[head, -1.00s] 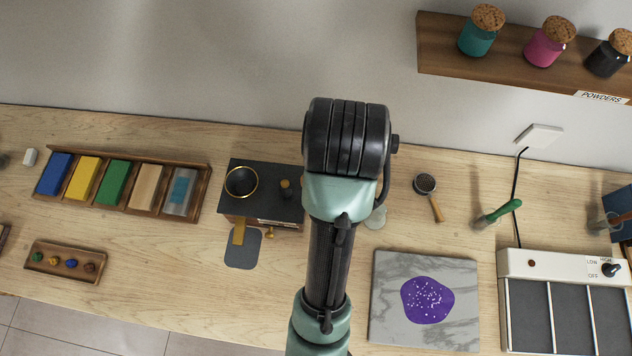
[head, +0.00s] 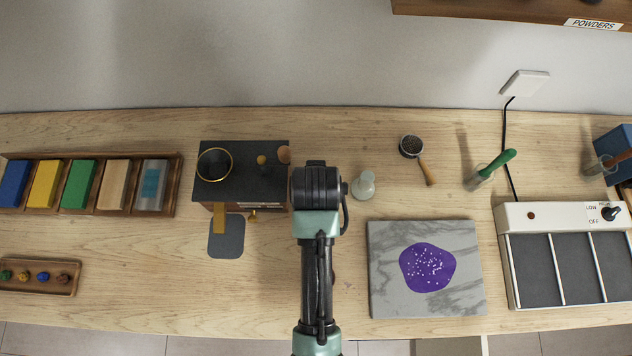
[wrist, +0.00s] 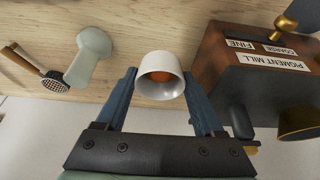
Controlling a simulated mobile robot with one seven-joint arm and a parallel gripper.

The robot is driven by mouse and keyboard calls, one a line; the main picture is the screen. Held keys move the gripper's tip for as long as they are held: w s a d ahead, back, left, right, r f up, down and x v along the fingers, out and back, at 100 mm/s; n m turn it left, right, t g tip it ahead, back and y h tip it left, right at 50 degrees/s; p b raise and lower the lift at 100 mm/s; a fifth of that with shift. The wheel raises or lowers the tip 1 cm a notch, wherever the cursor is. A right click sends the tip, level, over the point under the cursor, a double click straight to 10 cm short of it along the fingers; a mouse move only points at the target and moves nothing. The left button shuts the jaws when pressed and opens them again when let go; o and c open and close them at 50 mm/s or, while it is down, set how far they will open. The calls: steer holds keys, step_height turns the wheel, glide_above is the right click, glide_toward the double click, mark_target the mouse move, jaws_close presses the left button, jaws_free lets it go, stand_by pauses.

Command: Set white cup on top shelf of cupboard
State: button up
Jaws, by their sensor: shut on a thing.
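The white cup (wrist: 160,88) sits between the two blue fingers of my gripper (wrist: 159,78) in the wrist view, and the gripper is shut on it. The cup's mouth faces the camera, and something orange shows inside. In the head view my arm hides the cup and fingers. I see no cupboard that I can make out in either current view.
The pigment mill (head: 240,175) stands left of my arm, and close to the cup in the wrist view (wrist: 255,70). A marble slab (head: 380,295) and a hotplate (head: 520,215) are further right.

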steer(key=shift+f, duration=2.6)
steer(key=shift+f, duration=0.2)
steer(key=o, duration=1.1)
steer(key=shift+r, duration=0.15)
